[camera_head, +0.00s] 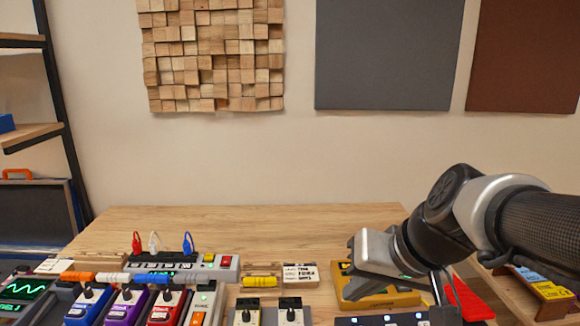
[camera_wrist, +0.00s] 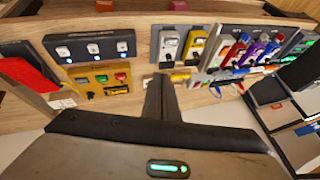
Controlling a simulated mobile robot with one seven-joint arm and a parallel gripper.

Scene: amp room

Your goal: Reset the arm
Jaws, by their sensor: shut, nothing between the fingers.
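My gripper (camera_wrist: 160,82) shows in the wrist view as two dark fingers together, with nothing between them. In the head view my arm reaches in from the right and the wrist hangs over the right side of the wooden table (camera_head: 290,218). A yellow box (camera_head: 380,298) lies just below and behind the wrist. In the wrist view this yellow box (camera_wrist: 103,92) with coloured buttons sits left of the fingers.
A dark switch box (camera_wrist: 92,47) and a red object (camera_head: 468,300) are close to my gripper. Pedals, such as a red one (camera_head: 168,308), and a grey power strip (camera_head: 215,268) crowd the left. The back of the table is clear. A shelf (camera_head: 30,135) stands far left.

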